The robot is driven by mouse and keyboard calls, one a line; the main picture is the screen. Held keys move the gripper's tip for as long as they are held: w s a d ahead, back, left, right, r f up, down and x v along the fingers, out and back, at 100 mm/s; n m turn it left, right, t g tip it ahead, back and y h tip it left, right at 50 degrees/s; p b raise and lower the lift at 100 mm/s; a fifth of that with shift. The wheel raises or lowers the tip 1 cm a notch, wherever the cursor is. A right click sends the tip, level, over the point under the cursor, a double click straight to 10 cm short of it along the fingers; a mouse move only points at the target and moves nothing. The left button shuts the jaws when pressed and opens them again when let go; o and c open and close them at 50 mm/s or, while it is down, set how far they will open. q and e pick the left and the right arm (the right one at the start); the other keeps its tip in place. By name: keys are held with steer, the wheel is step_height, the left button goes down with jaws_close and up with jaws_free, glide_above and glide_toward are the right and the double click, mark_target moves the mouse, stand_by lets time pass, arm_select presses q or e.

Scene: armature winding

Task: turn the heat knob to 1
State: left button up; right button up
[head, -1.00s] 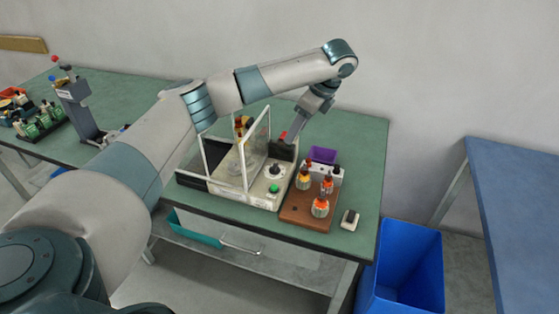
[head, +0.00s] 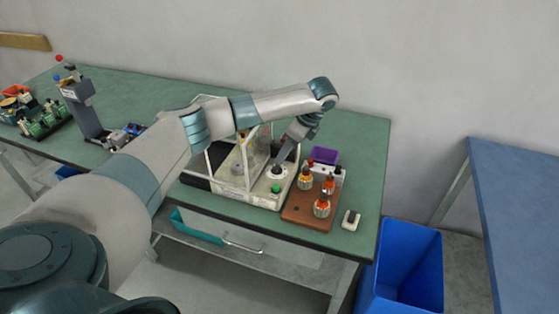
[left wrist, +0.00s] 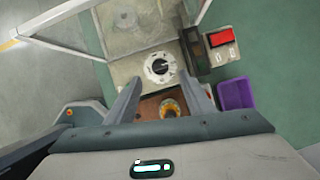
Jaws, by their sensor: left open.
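The heat knob (head: 277,170) is a black knob on a white dial, on top of the cream machine box (head: 238,189). In the left wrist view the knob (left wrist: 160,67) lies just beyond the fingertips, with its white dial uncovered. My left gripper (head: 281,160) points down over the knob; in the left wrist view its open fingers (left wrist: 162,86) straddle the line to the knob with nothing between them. The dial's marks are too small to read. My right gripper is out of view.
A clear guard with a white frame (head: 264,146) stands left of the knob. A green button (head: 276,188) is in front. A brown wooden block (head: 298,215) with orange-topped parts and a purple bin (head: 324,155) stand to the right. A red display (left wrist: 220,39) shows in the wrist view.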

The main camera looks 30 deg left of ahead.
mark_target(278, 166)
arm_select(q)
steer(key=p+x, duration=0.1)
steer(key=x, duration=0.6)
steer(key=shift+a+f+p, duration=0.1)
steer(key=shift+f+p, duration=0.2)
steer(key=shift+c, duration=0.6)
steer(key=c, duration=0.9)
